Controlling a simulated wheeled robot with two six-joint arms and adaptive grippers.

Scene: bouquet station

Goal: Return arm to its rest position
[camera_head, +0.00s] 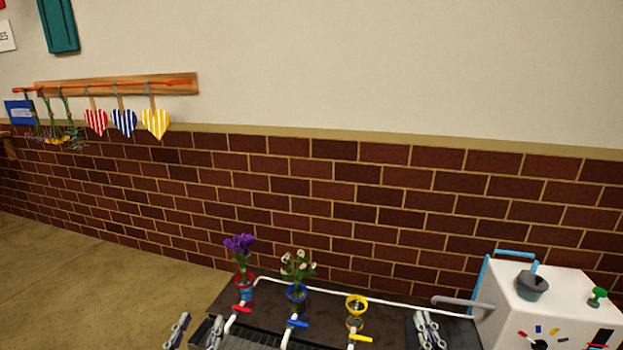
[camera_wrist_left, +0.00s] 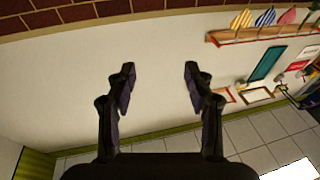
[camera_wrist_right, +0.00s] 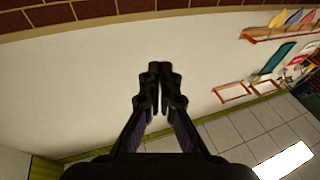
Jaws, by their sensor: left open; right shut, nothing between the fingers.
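My left gripper (camera_head: 195,333) is at the bottom of the head view, left of the station, with its fingers apart and nothing between them. The left wrist view shows the same open fingers (camera_wrist_left: 155,90) against the wall. My right gripper (camera_head: 428,330) is at the bottom of the head view, between the yellow-rimmed vase and the white machine. In the right wrist view its fingers (camera_wrist_right: 159,75) are together with nothing held. Both arms are mostly out of the head view.
The dark station table (camera_head: 262,322) holds a red-rimmed vase (camera_head: 245,288) with purple flowers, a blue-rimmed vase (camera_head: 297,297) with white flowers and an empty yellow-rimmed vase (camera_head: 356,312). White pipes with coloured taps run in front. A white machine (camera_head: 545,305) stands right.

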